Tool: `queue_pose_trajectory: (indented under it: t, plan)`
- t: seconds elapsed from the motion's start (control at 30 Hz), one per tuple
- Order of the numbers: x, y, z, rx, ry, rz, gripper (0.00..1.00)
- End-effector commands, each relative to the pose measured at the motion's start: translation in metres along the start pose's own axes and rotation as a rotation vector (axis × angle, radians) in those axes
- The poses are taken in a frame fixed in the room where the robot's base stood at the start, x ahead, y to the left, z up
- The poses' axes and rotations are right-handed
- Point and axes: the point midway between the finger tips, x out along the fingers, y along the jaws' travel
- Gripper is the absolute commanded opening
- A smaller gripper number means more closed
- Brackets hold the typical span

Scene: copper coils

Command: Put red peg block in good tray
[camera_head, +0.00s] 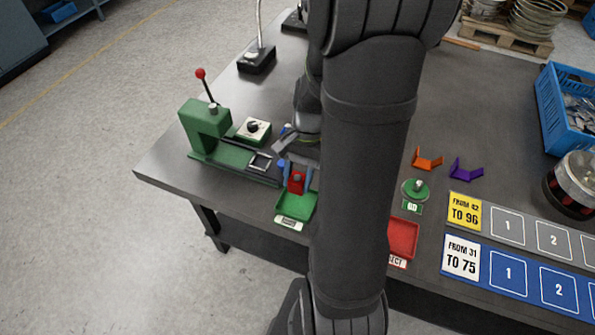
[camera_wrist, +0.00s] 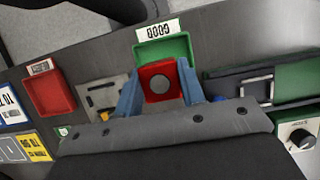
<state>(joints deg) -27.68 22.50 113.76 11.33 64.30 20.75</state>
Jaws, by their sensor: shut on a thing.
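The red peg block (camera_head: 297,181) is between the blue fingers of my gripper (camera_head: 295,178). In the wrist view the red peg block (camera_wrist: 159,82) shows a round grey spot on its face, with a blue finger of my gripper (camera_wrist: 159,90) on each side. The gripper is shut on it. The green good tray (camera_head: 293,206) lies just below the block in the head view. In the wrist view the good tray (camera_wrist: 165,48) shows behind the block, with a label at its edge. Whether the block touches the tray cannot be told.
A red reject tray (camera_head: 403,238) lies to the right, partly behind my arm. A green press (camera_head: 205,132) with a red-knobbed lever stands to the left. Orange (camera_head: 427,158) and purple (camera_head: 466,168) brackets and numbered mats (camera_head: 510,272) lie on the right. The table's front edge is close.

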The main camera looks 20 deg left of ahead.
Motion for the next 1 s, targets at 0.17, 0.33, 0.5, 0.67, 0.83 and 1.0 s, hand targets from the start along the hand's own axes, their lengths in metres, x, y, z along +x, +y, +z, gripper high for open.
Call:
queue_pose_trajectory:
  t: [0.17, 0.33, 0.5, 0.67, 0.83, 1.0]
  plan:
    - [0.018, 0.0, -0.006, 0.003, -0.004, 0.001, 0.08]
    - [0.033, 0.0, -0.013, 0.003, -0.002, 0.0, 0.08]
    - [0.044, 0.0, -0.018, 0.003, -0.001, 0.0, 0.08]
    - [0.05, 0.0, -0.021, 0.003, 0.0, -0.001, 0.08]
    - [0.052, 0.0, -0.021, 0.003, 0.001, -0.001, 0.08]
    - [0.051, 0.0, -0.021, 0.003, 0.001, -0.001, 0.08]
